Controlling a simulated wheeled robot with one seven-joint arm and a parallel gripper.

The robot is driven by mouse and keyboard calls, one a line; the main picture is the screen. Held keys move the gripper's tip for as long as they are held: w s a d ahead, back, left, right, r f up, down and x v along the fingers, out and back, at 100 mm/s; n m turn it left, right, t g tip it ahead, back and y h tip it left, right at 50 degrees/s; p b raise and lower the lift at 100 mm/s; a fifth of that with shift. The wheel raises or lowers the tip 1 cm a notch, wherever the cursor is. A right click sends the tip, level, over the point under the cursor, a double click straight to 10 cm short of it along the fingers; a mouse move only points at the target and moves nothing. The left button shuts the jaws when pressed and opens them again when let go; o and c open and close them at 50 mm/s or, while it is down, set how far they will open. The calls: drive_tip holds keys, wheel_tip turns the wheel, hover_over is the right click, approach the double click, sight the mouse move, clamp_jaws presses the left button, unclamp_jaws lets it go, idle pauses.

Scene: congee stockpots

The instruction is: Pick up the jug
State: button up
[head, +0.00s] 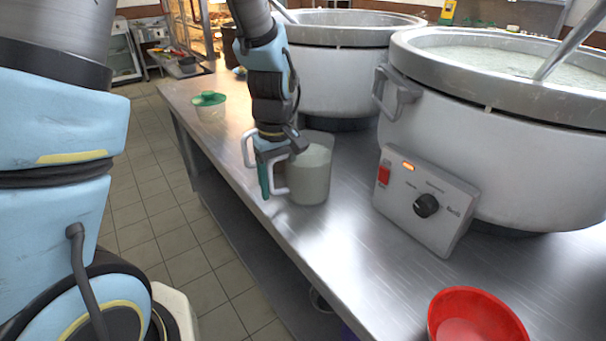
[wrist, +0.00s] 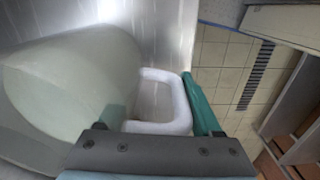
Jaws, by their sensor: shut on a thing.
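The jug (head: 313,176) is a pale, translucent vessel with a white handle, holding something whitish. It stands upright at the left edge of the steel table, in front of the far pot. My gripper (head: 272,178) is at the jug's left side, its teal fingers at the handle. In the wrist view the jug (wrist: 75,85) fills the left side and its white handle (wrist: 178,100) lies between my gripper's fingers (wrist: 160,110). The gripper is shut on the handle. I cannot tell whether the jug's base is touching the table.
Two large pots stand on the steel table (head: 345,235), the near one (head: 480,150) with a control box (head: 425,205) and a ladle. A red bowl (head: 475,318) is at the near right. A green-lidded container (head: 210,106) is at the far left. The tiled floor (head: 150,200) is clear.

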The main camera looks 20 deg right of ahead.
clamp_jaws()
drive_tip(key=shift+r, duration=0.25)
